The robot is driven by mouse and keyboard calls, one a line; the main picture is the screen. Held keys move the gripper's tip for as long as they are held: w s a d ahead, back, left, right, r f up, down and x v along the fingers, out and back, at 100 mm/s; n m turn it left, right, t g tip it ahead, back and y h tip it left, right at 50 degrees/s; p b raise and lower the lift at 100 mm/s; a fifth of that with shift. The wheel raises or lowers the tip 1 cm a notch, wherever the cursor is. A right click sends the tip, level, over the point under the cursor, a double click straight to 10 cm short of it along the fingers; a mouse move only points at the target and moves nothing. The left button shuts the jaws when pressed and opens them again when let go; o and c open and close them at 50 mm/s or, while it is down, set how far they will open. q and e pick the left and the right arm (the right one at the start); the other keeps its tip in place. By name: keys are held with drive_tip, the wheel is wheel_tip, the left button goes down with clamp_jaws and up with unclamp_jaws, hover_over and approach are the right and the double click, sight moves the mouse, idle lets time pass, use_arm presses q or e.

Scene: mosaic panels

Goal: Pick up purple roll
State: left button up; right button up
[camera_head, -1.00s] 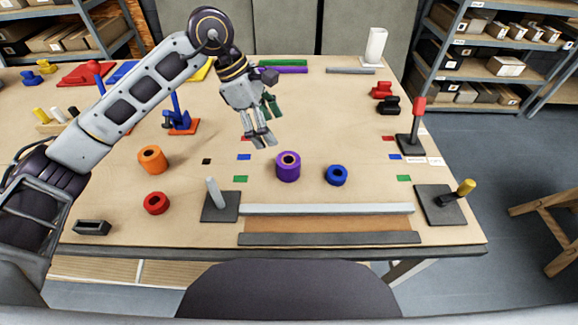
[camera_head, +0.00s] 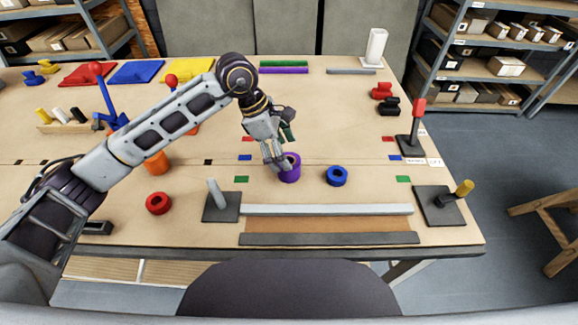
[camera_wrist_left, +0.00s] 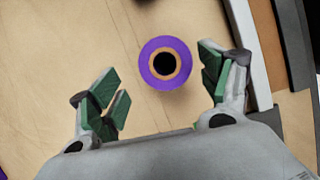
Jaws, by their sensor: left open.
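The purple roll (camera_head: 291,169) stands upright on the table, with an orange-tan core and a dark hole. My left gripper (camera_head: 277,163) is open, just above and to the left of the roll in the head view, and partly covers it. In the left wrist view the roll (camera_wrist_left: 165,62) lies ahead between the open green-padded fingers (camera_wrist_left: 160,95), nearer the right finger. No contact with the roll can be made out. My right gripper is not in view.
A blue ring (camera_head: 337,176) lies to the right of the roll. A grey peg on a dark base (camera_head: 221,206) stands to the front left, beside a light grey rail (camera_head: 327,210). A red ring (camera_head: 158,203) and an orange roll (camera_head: 157,162) lie further left.

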use_arm(q)
drive_tip(key=shift+f, duration=0.3)
drive_tip(key=shift+s+d+f, duration=0.2)
drive_tip(key=shift+f, duration=0.25)
drive_tip(key=x, duration=0.1)
drive_tip(key=p+x, duration=0.1)
drive_tip(key=x, duration=0.1)
drive_tip(key=shift+s+a+f, duration=0.1)
drive_tip(key=shift+s+f, duration=0.05)
drive_tip(key=shift+s, duration=0.1)
drive_tip(key=shift+f, duration=0.35)
drive_tip(key=c, duration=1.1)
drive_tip(key=shift+c, duration=0.3)
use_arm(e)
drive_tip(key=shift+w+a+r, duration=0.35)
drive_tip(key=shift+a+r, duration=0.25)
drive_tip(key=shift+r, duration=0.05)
